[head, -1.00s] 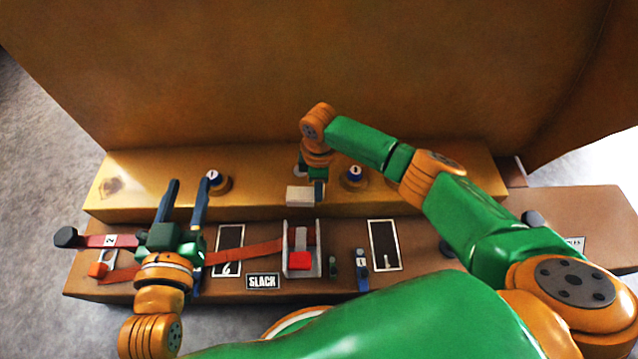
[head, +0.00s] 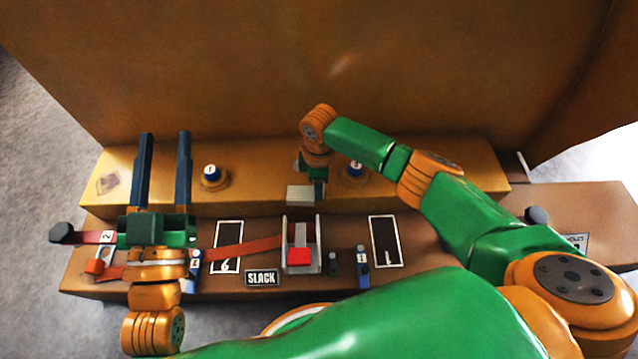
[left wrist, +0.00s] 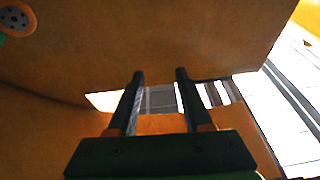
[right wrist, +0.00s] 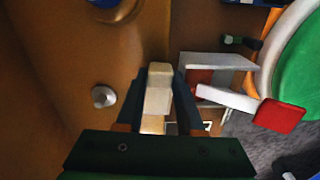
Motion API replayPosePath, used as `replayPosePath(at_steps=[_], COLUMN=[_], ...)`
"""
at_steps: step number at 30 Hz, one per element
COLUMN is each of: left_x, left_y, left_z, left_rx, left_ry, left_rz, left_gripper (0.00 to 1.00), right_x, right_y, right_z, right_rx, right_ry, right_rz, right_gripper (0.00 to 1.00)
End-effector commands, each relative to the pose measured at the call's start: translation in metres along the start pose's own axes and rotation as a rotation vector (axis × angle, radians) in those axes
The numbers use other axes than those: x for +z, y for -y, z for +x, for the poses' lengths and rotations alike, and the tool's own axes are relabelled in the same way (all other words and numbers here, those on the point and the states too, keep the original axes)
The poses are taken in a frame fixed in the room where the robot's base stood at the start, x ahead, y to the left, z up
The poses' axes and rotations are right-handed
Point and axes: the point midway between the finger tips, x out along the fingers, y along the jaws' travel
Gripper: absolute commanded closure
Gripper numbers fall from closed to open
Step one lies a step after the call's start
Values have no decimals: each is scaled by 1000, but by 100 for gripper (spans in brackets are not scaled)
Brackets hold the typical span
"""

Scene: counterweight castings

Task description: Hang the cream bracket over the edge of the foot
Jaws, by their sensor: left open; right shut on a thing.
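The cream bracket (head: 299,194) is a small pale block held by my right gripper (right wrist: 158,78), near the front edge of the foot in the head view. It also shows between the fingers in the right wrist view (right wrist: 158,92). Whether it touches the foot I cannot tell. The foot (head: 255,178) is the yellow-brown ledge along the base of the big casting. My left gripper (head: 165,135) is open and empty, its two long fingers over the left part of the foot. It also shows open in the left wrist view (left wrist: 160,74).
A red strap (head: 250,247) runs to a ratchet with a red handle (head: 299,258) on the lower brown step. A SLACK label (head: 262,278) and numbered plates lie there. The tall casting wall (head: 260,70) rises behind.

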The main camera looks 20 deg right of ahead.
Motion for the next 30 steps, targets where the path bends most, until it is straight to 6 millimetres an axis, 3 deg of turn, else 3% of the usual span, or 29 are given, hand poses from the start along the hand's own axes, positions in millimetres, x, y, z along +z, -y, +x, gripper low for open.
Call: replayPosePath(at_steps=[5,6,10,20,23,30], left_x=[0,0,0,1,15,77], left_y=[0,0,0,0,2,9], left_z=[0,0,0,0,-1,-21], left_rx=[0,0,0,0,-6,-23], left_ry=[-1,-1,0,9,89,437], left_rz=[0,0,0,0,0,-6], left_gripper=[50,50,50,50,50,50], right_x=[0,0,0,0,0,0], right_y=[0,0,0,0,0,0], right_z=[0,0,0,-1,-6,-22], right_rx=[0,0,0,0,0,0], right_ry=[0,0,0,0,-1,-1], right_rz=[0,0,0,0,0,0], right_gripper=[100,61,29,29,29,29])
